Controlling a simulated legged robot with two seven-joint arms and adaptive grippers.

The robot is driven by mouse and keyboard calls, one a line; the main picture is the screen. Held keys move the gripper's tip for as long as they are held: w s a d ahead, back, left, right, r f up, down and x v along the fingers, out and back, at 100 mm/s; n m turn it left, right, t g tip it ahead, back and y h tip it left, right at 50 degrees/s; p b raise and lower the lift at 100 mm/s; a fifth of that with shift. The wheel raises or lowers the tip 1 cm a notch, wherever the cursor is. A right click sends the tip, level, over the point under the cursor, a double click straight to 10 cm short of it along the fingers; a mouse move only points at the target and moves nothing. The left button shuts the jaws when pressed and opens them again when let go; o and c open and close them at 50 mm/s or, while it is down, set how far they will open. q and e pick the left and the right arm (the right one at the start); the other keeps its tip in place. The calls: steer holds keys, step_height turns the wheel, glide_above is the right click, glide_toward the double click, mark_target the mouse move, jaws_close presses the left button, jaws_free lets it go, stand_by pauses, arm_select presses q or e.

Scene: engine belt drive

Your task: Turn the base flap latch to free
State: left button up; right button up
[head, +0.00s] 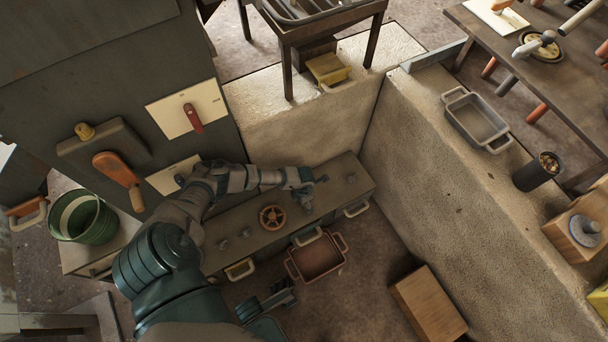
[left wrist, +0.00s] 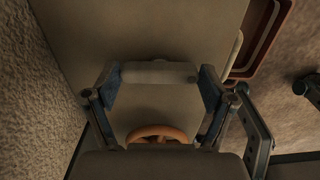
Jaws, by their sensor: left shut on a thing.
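My left gripper (head: 305,186) reaches across the low grey bench and is shut near its far right part. In the left wrist view the left gripper (left wrist: 158,80) has its two fingers on either end of a pale grey bar (left wrist: 158,72), which looks like the flap latch. In the head view a small grey piece (head: 322,179) shows just past the fingertips. The latch's base and its exact angle are hidden. My right gripper (head: 268,302) is low in the head view, in front of the bench, apart from it; its finger opening is unclear.
An orange handwheel (head: 272,217) and small grey knobs (head: 223,245) stand on the bench (head: 345,178). A red-brown tray (head: 318,258) and a wooden box (head: 428,305) are on the floor. A rough stone wall (head: 440,190) bounds the right side.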

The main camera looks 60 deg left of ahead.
arm_select(q)
steer(key=shift+s+d+f, duration=0.1)
steer(key=shift+s, duration=0.15)
steer(key=o, duration=0.8)
steer(key=shift+o, duration=1)
steer(key=shift+w, duration=0.1)
